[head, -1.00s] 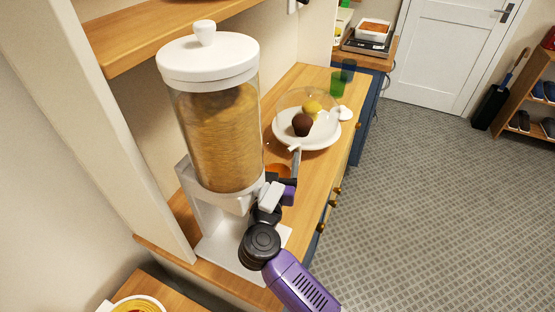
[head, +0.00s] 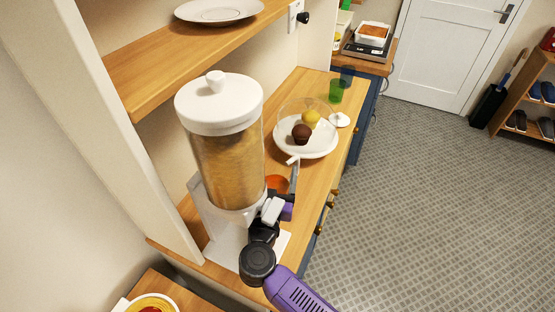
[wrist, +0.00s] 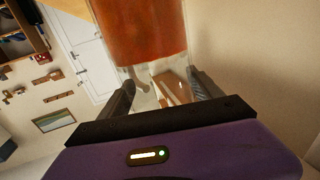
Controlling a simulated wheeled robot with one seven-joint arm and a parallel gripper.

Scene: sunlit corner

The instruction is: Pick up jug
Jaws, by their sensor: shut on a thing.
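The jug (wrist: 140,35) is clear and holds orange-red contents. It fills the upper middle of the wrist view, between the two dark fingers of my gripper (wrist: 165,90). My gripper is shut on it. I cannot tell whether the jug's base touches the counter.
A tall cereal dispenser (head: 228,165) with a white lid stands close beside my gripper on the wooden counter (head: 312,210). Behind are a domed white plate (head: 310,151) with a muffin and a lemon, and a green glass (head: 336,92). A shelf (head: 190,52) overhangs on the left.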

